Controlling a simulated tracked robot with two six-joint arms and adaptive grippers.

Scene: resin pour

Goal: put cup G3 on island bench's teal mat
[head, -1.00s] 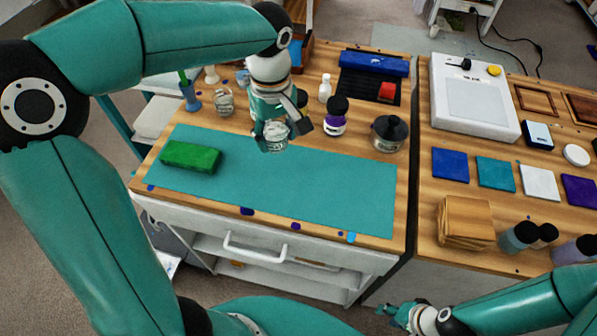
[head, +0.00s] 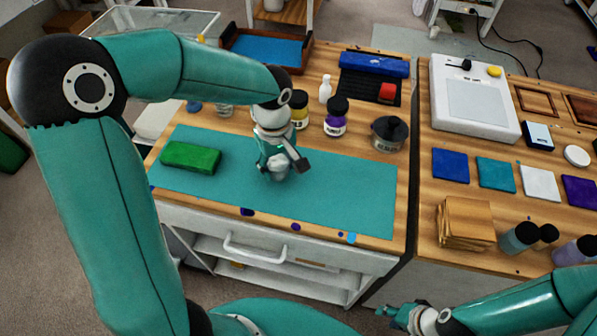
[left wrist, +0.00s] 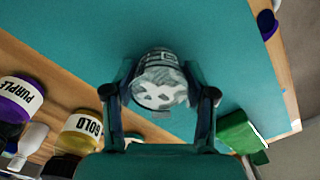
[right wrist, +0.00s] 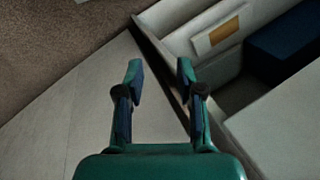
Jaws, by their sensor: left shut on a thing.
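The cup (left wrist: 160,82), a small clear cup with grey-white markings, is between the fingers of my left gripper (left wrist: 161,100). The gripper is shut on it, over the teal mat (left wrist: 90,25). In the head view my left gripper (head: 283,165) and the cup (head: 277,170) are over the middle of the teal mat (head: 340,200). I cannot tell whether the cup touches the mat, and its label is not readable. My right gripper (right wrist: 160,80) is open and empty, away from the bench top; in the head view it (head: 385,310) is at the lower right.
A green block (head: 190,157) lies on the mat's left part. A purple-labelled jar (head: 336,117), a gold-labelled jar (left wrist: 80,130) and a dark-lidded pot (head: 389,133) stand behind the mat. The mat's right part is clear.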

